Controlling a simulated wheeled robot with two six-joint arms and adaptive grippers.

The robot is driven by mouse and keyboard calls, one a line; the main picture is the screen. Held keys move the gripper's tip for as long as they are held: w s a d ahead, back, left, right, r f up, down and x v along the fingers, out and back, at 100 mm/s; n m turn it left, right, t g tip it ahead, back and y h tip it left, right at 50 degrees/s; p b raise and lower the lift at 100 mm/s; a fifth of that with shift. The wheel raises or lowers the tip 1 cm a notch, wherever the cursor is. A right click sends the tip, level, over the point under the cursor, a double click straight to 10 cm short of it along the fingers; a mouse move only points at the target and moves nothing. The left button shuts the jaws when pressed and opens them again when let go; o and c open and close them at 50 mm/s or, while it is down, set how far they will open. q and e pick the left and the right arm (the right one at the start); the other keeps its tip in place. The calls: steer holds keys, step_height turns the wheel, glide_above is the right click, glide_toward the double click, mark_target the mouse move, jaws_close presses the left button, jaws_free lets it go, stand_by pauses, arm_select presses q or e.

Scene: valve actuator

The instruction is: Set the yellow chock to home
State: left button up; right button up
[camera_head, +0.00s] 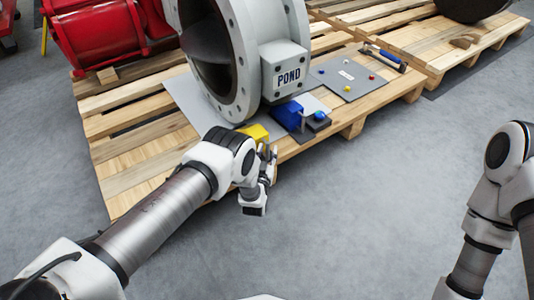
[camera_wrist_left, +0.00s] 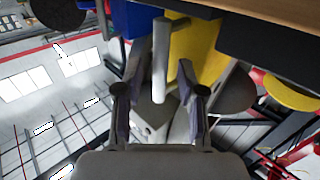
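The yellow chock (camera_head: 257,132) sits at the pallet's front edge, beside the foot of the large flanged valve (camera_head: 232,60), partly hidden behind my left arm. In the left wrist view the yellow chock (camera_wrist_left: 196,48) is just beyond the fingers, with a grey bar-like handle (camera_wrist_left: 160,60) in front of it. My left gripper (camera_head: 270,158) is at the chock's front side. In the wrist view its two fingers (camera_wrist_left: 161,75) are apart, one on each side of the handle, with gaps visible. My right arm shows at the right edge, but its gripper does not.
A blue block (camera_head: 287,115) and a dark box with a blue-green button (camera_head: 319,117) stand right of the chock. A grey panel (camera_head: 348,78) and a hammer (camera_head: 384,56) lie farther right on the pallet (camera_head: 130,150). The floor in front is clear.

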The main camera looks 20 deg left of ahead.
arm_select(q)
jaws_close()
steer(key=w+a, duration=0.1)
steer(key=w+a+b, duration=0.1)
steer(key=a, duration=0.1)
steer(key=shift+w+f+b, duration=0.15)
steer(key=shift+b, duration=0.15)
steer(key=shift+w+a, duration=0.15)
steer(key=shift+r, duration=0.25)
steer(key=shift+o, duration=1)
jaws_free()
steer(key=shift+f, duration=0.1)
